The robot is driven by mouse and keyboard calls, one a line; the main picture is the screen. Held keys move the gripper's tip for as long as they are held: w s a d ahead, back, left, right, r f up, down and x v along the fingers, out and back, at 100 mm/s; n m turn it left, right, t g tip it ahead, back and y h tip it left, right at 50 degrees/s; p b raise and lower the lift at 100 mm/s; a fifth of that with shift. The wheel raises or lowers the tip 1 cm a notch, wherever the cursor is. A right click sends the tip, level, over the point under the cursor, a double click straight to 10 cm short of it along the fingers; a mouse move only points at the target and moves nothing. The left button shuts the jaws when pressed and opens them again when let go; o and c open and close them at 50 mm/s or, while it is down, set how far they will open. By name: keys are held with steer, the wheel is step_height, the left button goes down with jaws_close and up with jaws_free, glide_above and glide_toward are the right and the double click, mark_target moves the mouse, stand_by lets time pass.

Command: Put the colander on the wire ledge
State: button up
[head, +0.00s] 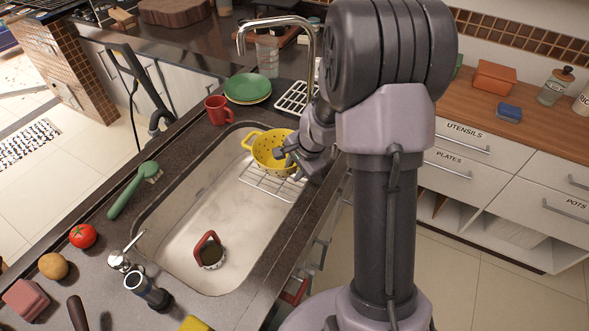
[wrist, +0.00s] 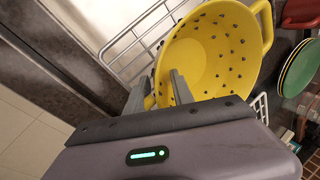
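The yellow colander (head: 268,150) has dark holes and two loop handles. It is at the far end of the sink, over the wire ledge (head: 262,186). My gripper (head: 289,158) is at the colander's near right side. In the wrist view, the fingers (wrist: 158,88) sit close around the near handle and rim of the colander (wrist: 215,50), with yellow between them. The fingers partly hide this handle. Wires of the ledge (wrist: 128,42) show beside the colander. I cannot tell whether the colander's base touches the wires.
A red mug (head: 218,110) and green plates (head: 247,87) stand beyond the sink's far left corner. The faucet (head: 275,22) arches behind. A red-handled item (head: 209,252) lies in the sink (head: 183,215). A green brush (head: 128,192) and tomato (head: 83,236) lie on the left counter.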

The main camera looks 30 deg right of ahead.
steer(key=shift+r+p, duration=0.3)
steer(key=shift+p, duration=0.05)
steer(key=a+p+v, duration=0.1)
steer(key=p+v, duration=0.4)
steer(key=v, duration=0.6)
steer(key=s+a+r+n, duration=0.35)
steer(key=a+r, duration=0.35)
steer(key=r, duration=0.3)
steer(key=s+a+r+n, duration=0.3)
steer(key=s+a+n, duration=0.1)
steer(key=s, duration=0.4)
steer(key=s+a+r+n+t+y, duration=0.1)
steer(key=s+a+r+n, duration=0.3)
steer(key=s+a, duration=0.2)
steer(key=shift+s, duration=0.9)
